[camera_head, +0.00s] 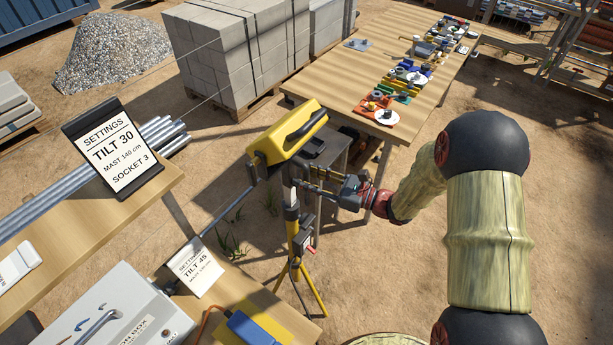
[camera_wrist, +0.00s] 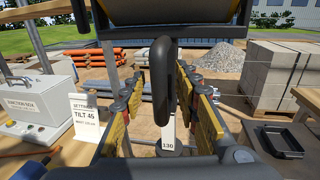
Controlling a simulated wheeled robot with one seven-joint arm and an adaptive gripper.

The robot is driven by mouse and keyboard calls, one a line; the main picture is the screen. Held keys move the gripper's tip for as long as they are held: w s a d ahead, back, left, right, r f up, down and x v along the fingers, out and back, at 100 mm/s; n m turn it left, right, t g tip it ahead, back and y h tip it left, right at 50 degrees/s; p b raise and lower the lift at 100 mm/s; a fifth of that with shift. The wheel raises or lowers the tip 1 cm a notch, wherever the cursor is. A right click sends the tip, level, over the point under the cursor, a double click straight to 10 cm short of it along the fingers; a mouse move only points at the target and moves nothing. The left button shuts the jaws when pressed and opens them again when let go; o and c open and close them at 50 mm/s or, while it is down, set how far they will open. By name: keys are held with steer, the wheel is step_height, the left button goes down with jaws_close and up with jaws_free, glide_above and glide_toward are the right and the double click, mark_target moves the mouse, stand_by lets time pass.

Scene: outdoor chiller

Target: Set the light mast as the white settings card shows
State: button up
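The light mast stands on a tripod in the head view, with a yellow lamp head (camera_head: 292,133) tilted on top of a yellow pole (camera_head: 293,232). A card on a dark board (camera_head: 118,150) reads TILT 30, MAST 140 cm, SOCKET 3. A smaller white card (camera_head: 195,266) reads TILT 45; its lower line is hard to read. My gripper (camera_head: 312,187) is just below the lamp head. In the wrist view, its fingers (camera_wrist: 163,100) are spread, with a dark upright handle (camera_wrist: 162,75) between them and gaps on both sides.
A junction box (camera_head: 120,315) and a blue-and-yellow device (camera_head: 250,328) are on the lower bench at left. A long table (camera_head: 350,75) with coloured parts stands behind. A black tray (camera_wrist: 283,140) is at right in the wrist view. Concrete blocks (camera_head: 225,50) stand behind the mast.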

steer(key=v, duration=1.2)
stand_by(0.3)
